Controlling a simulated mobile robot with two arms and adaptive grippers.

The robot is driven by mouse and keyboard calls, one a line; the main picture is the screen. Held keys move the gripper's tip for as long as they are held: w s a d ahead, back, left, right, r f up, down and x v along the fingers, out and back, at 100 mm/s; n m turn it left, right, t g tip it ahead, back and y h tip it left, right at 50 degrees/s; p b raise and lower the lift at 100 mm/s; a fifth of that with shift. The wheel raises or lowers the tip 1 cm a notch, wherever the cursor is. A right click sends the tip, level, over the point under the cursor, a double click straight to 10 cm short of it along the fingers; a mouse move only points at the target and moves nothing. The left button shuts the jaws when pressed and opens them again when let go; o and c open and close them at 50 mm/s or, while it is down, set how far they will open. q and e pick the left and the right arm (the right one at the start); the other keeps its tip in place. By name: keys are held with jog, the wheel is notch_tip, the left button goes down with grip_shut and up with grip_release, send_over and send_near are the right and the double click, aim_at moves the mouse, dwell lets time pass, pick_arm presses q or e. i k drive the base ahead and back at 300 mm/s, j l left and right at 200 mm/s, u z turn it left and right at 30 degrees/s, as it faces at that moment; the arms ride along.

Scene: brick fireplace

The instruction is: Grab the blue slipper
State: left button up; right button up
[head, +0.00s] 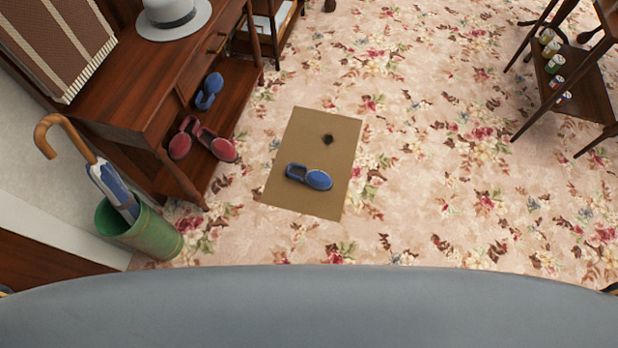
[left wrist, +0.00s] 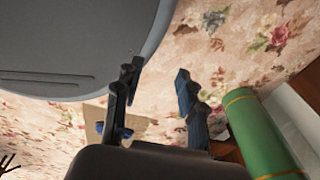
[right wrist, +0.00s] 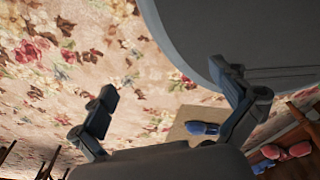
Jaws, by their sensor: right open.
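A blue slipper (head: 309,177) lies on a tan mat (head: 331,208) on the floor. A second blue slipper (head: 209,91) is on the lower shelf of the wooden console. The mat slipper also shows in the right wrist view (right wrist: 202,128), beyond a finger. In the left wrist view the mat (left wrist: 95,114) is partly hidden behind a finger, with bits of blue beside it. My left gripper (left wrist: 157,74) is open and empty. My right gripper (right wrist: 164,80) is open and empty. Both are apart from the slippers, and neither shows clearly in the head view.
Red slippers (head: 217,145) sit on the shelf of the console (head: 120,100), which carries a grey hat (head: 172,14). A green umbrella stand (head: 150,236) is at the left. A small dark object (head: 328,139) lies on the mat. A shelf unit (head: 575,98) stands right; carpet between is clear.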

aim_at(318, 180)
jog(key=i+l+z, duration=1.2)
jog(key=i+z, duration=0.2)
jog(key=i+u, duration=0.25)
jog(key=i, duration=0.15)
jog(key=i+l+u, duration=0.25)
jog(key=i+u, duration=0.2)
jog(key=u, duration=0.2)
jog(key=i+u, duration=0.2)
jog(key=u, duration=0.25)
jog(key=i+u, duration=0.15)
jog(key=u, duration=0.25)
jog(key=i+l+u, duration=0.1)
jog(key=u, duration=0.3)
jog(key=i+l+u, duration=0.2)
jog(key=u, duration=0.25)
